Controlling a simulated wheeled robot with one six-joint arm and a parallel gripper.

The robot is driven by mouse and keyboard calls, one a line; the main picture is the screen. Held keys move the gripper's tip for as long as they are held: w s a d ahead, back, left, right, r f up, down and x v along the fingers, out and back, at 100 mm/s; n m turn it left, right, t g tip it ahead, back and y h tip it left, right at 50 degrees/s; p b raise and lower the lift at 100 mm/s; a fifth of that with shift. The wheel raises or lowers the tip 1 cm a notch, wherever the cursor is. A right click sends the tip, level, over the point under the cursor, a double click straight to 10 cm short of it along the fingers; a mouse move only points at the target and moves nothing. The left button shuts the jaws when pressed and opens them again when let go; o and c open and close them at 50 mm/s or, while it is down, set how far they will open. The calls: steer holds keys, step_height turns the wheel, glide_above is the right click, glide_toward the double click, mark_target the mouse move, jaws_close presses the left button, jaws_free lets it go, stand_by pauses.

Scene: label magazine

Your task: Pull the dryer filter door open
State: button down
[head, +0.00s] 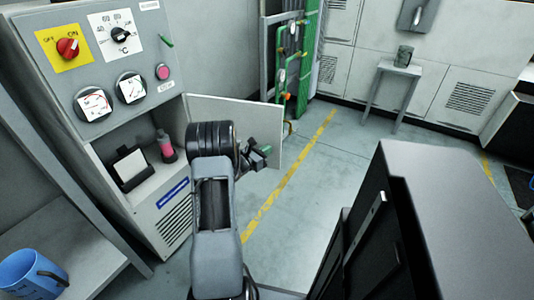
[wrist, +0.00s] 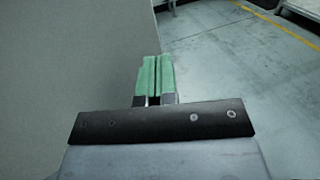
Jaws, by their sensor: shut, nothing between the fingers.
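The dryer cabinet (head: 180,195) stands at the left in the head view. Its pale grey door (head: 235,115) is swung well out from the open compartment, with the hinge side at the cabinet's right edge. My gripper (head: 268,149) is in front of the door's face, near its free edge, and partly hidden by my arm. In the wrist view the green fingers of my gripper (wrist: 155,76) are together with nothing between them. The door (wrist: 70,60) fills the left of that view, beside the fingers. I cannot tell whether they touch it. No handle shows.
The open compartment holds a pink bottle (head: 165,147) and a black holder with a white sheet (head: 130,168). Control knobs and gauges sit above. A blue bucket (head: 32,275) is at the lower left, a small table (head: 392,70) at the back. The floor right of the door is clear.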

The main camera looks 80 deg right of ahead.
steer(key=a+p, duration=0.1)
steer(key=a, duration=1.3)
steer(key=shift+w, duration=0.25)
